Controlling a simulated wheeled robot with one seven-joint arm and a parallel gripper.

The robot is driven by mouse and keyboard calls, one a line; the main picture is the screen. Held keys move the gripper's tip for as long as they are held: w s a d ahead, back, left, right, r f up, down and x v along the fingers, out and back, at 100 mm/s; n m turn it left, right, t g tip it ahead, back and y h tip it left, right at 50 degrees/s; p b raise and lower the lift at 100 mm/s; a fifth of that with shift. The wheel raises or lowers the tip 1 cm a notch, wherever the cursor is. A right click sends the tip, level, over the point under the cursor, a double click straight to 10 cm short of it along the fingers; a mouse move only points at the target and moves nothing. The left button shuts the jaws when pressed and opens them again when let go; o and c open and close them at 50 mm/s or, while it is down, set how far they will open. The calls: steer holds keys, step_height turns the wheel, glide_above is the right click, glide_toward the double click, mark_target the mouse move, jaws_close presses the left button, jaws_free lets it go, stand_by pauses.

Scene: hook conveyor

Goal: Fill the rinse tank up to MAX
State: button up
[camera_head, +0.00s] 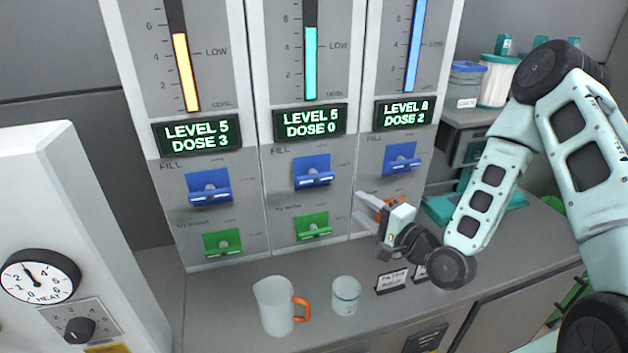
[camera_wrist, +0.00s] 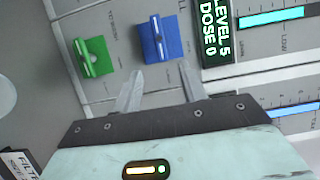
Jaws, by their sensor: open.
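Three tank columns have gauges and displays. The left gauge (camera_head: 186,72) is yellow, LEVEL 5 DOSE 3. The middle gauge (camera_head: 311,62) is teal, LEVEL 5 DOSE 0. The right gauge (camera_head: 415,45) is blue, LEVEL 8 DOSE 2. Tank names and MAX marks cannot be made out. Blue FILL levers sit on the left (camera_head: 208,187), middle (camera_head: 314,171) and right (camera_head: 401,158) columns. My gripper (camera_head: 360,211) is open and empty before the right column's lower part. In the wrist view, the middle blue lever (camera_wrist: 158,40) lies beyond its fingertips (camera_wrist: 161,69), apparently apart.
Green levers sit low on the left (camera_head: 222,242) and middle (camera_head: 313,227) columns. An orange part (camera_head: 390,202) is partly hidden behind my gripper. A white jug (camera_head: 274,306) with an orange handle and a cup (camera_head: 345,296) stand on the counter, near small signs (camera_head: 391,282).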

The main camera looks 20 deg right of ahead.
mark_target(318, 180)
steer(key=b+x, duration=0.4)
steer(key=x, duration=1.1)
steer(key=shift+w+a+b, duration=0.15)
steer(key=shift+w+b, duration=0.1)
steer(key=shift+b, duration=0.15)
steer(key=shift+w+a, duration=0.25)
steer(key=shift+w, duration=0.4)
jaws_close()
